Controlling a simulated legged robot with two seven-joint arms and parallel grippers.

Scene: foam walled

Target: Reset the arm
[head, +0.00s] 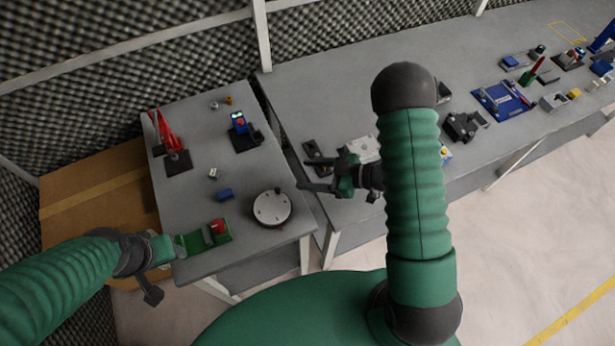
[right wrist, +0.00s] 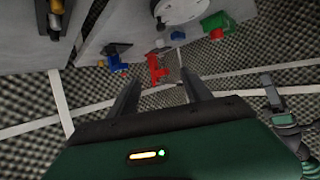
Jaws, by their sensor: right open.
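My right arm, green with dark joints, rises in front of my body in the head view. Its right gripper (head: 308,174) has two dark fingers spread apart, pointing left over the gap between the two grey tables. In the right wrist view the right gripper (right wrist: 162,88) is open, with nothing between its fingers. My left arm enters from the lower left. Its left gripper (head: 165,252) is near the front left edge of the smaller table (head: 205,110), beside a green block with a red top (head: 218,230); its jaw state is unclear.
The smaller table holds a round white disc (head: 272,208), a small blue block (head: 224,194), a red item on a dark base (head: 171,140) and a blue device (head: 240,124). The long table (head: 330,85) holds several fixtures at right. A cardboard box (head: 95,195) stands left.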

